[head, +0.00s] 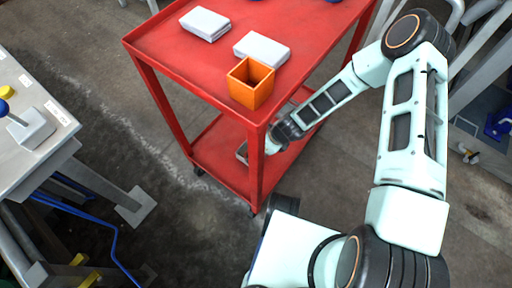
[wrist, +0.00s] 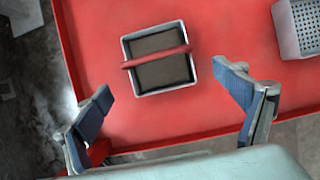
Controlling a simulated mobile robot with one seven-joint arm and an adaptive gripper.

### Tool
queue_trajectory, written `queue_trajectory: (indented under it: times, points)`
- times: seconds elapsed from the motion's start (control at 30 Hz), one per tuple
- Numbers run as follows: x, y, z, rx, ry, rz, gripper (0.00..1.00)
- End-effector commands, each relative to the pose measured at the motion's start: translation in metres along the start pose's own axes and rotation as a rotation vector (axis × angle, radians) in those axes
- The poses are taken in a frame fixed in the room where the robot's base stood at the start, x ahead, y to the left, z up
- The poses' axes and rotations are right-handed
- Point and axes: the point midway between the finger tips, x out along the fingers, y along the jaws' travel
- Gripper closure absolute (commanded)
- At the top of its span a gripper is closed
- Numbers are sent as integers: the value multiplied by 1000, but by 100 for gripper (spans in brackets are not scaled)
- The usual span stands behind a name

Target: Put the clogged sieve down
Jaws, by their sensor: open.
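The clogged sieve (wrist: 160,92) is a square grey frame with dark fill and a red bar across its top. It sits on the red lower shelf (wrist: 110,40) in the wrist view. My gripper (wrist: 163,80) is open, with its blue-padded fingers apart on the left and right of the sieve and clear of it. In the head view, my arm reaches in at the cart's lower shelf (head: 215,160). A grey box edge (head: 241,153), likely the sieve, shows there, and the red post hides most of my gripper.
A grey perforated sieve (wrist: 298,28) lies at the upper right of the wrist view. On the cart's top (head: 165,42) stand an orange open box (head: 250,84) and two white blocks (head: 205,24). A red post stands close to my wrist. A grey table (head: 20,150) is at the left.

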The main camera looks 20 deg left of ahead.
Motion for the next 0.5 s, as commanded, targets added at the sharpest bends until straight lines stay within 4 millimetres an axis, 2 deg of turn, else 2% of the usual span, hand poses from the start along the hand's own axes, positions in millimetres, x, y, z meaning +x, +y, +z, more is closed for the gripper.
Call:
queue_trajectory:
  times: [0.03, 0.2, 0.33, 0.5]
  points:
    - [-17, -1, 2, 1, 0, -1, 10]
    - [-46, 0, 1, 0, -1, -1, 10]
    - [-57, 0, 1, 0, -1, 1, 10]
    - [-61, 0, 0, 0, -1, 0, 10]
